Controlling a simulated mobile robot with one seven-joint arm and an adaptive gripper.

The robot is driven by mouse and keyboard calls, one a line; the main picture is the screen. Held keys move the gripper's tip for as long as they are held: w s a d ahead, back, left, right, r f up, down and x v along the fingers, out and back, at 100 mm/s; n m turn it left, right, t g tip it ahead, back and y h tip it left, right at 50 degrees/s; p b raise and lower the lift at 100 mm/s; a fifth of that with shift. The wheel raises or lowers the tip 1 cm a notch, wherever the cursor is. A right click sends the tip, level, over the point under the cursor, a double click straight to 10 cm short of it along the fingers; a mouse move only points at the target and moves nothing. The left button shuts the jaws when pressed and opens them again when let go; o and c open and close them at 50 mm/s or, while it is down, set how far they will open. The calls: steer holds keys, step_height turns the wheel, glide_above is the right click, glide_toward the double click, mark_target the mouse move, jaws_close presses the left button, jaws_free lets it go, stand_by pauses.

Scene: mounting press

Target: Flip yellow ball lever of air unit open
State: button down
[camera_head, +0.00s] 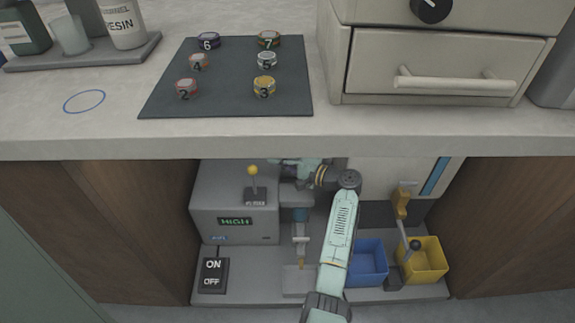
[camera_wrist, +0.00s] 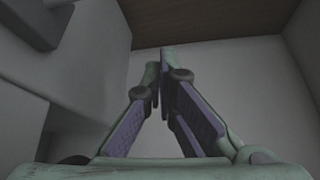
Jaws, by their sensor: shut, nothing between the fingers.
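A lever with a yellow ball (camera_head: 252,170) stands roughly upright on a small dark base (camera_head: 255,197) on top of the grey unit (camera_head: 207,203), inside the cabinet under the counter. The label on the base is too small to read. My gripper (camera_wrist: 160,52) is shut and empty in the wrist view, its tips together. In the head view my wrist lies right of the lever, close under the counter edge, and the fingertips are not clearly visible. The wrist view does not show the yellow ball.
The counter (camera_head: 275,145) overhangs the cabinet. A blue bin (camera_head: 368,262), a yellow bin (camera_head: 428,262) and an orange-yellow handle (camera_head: 401,203) are at right. An ON/OFF switch (camera_head: 213,275) is at lower left. Pale walls and a brown panel (camera_wrist: 210,20) surround my gripper.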

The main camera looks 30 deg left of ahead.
mark_target(254, 181)
steer(key=shift+s+a+r+p, duration=0.15)
steer(key=shift+s+a, duration=0.25)
steer(key=shift+s, duration=0.25)
steer(key=shift+s+a+p, duration=0.2)
steer(key=shift+s+a, duration=0.2)
steer(key=shift+s, duration=0.2)
steer(key=shift+s+a+r+p, duration=0.15)
steer(key=shift+s+a, duration=0.25)
steer(key=shift+s, duration=0.25)
steer(key=shift+f+b, duration=0.2)
steer(key=shift+b, duration=0.2)
steer(key=shift+s, duration=0.15)
